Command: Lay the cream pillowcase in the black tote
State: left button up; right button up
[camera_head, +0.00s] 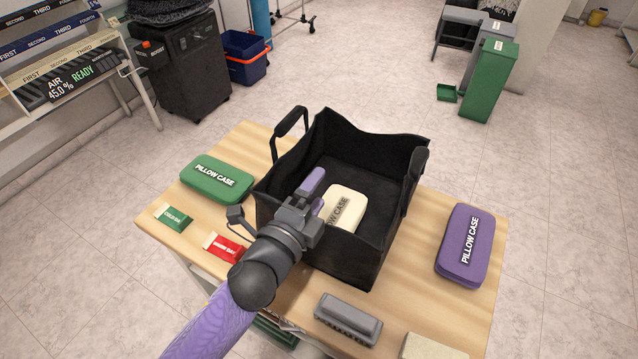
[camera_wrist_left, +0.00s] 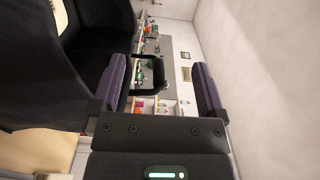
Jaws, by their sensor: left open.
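The cream pillowcase (camera_head: 345,208) is a folded, labelled pad inside the open black tote (camera_head: 350,262). It shows within the walls at the tote's front left, and its left end is hidden behind my left gripper. My left gripper (camera_head: 316,195) reaches in over the tote's near left side, open, with its purple fingers beside the pillowcase's left end. In the left wrist view the fingers (camera_wrist_left: 160,88) are wide apart with no pillowcase between them; the dark tote (camera_wrist_left: 95,60) fills the left. My right gripper is not in view.
The wooden table (camera_head: 150,222) holds a green pillowcase (camera_head: 217,181) at left, a purple one (camera_head: 466,245) at right, and green (camera_head: 173,216) and red (camera_head: 224,248) packets. A grey block (camera_head: 348,319) lies in front. The tote's handles (camera_head: 290,123) stand up.

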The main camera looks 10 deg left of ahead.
pick_arm(q)
jog(key=shift+f, duration=0.1)
jog(key=v, duration=1)
dwell(0.4)
